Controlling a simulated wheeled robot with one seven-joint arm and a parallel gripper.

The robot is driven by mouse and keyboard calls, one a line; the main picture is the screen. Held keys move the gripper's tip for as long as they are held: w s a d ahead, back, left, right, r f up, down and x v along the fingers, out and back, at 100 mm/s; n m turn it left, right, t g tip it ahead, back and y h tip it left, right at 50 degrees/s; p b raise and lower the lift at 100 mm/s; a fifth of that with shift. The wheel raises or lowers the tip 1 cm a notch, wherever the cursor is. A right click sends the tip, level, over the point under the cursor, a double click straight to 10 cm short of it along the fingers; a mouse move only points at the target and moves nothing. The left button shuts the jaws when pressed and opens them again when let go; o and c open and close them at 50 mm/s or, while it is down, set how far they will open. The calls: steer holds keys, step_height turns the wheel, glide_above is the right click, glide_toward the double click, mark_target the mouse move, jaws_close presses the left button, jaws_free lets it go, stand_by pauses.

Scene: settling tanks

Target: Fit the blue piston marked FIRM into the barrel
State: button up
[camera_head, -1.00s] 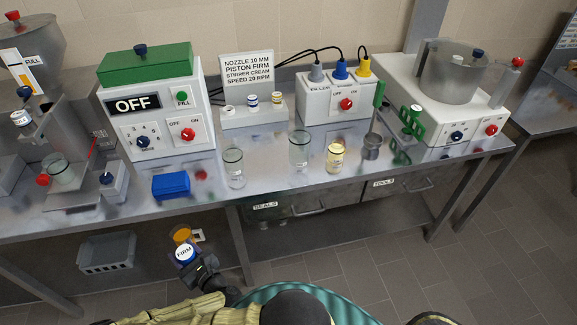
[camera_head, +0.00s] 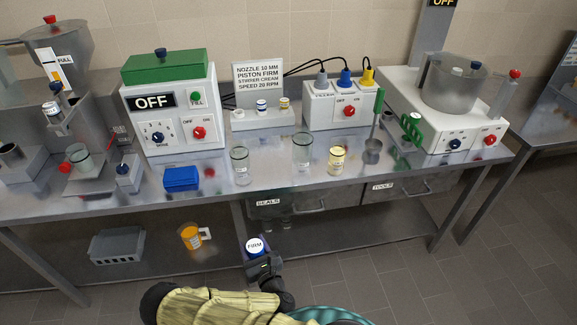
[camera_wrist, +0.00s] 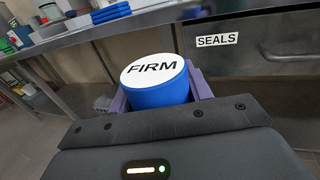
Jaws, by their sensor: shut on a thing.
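The blue piston with a white top marked FIRM (camera_head: 255,245) is held upright by my gripper (camera_head: 260,262), low in front of the bench's front edge. In the wrist view the piston (camera_wrist: 158,82) sits between the purple jaws of my gripper (camera_wrist: 158,92), which are shut on its sides. A short open metal cylinder (camera_head: 11,152) on a grey block at the far left of the bench looks like the barrel, but I cannot be sure. It stands beside the filling machine with the hopper (camera_head: 62,55), far from my gripper.
The steel bench (camera_head: 310,185) lies behind my gripper, with drawers marked SEALS (camera_head: 268,202) and TOOLS (camera_head: 383,186) under it. A blue box (camera_head: 181,178), glass jars (camera_head: 240,165) and a yellow jar (camera_head: 336,160) stand near its front. An orange mug (camera_head: 190,237) and grey crate (camera_head: 117,246) are below.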

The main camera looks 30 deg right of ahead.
steer(key=shift+s+d, duration=0.2)
steer(key=shift+d, duration=0.05)
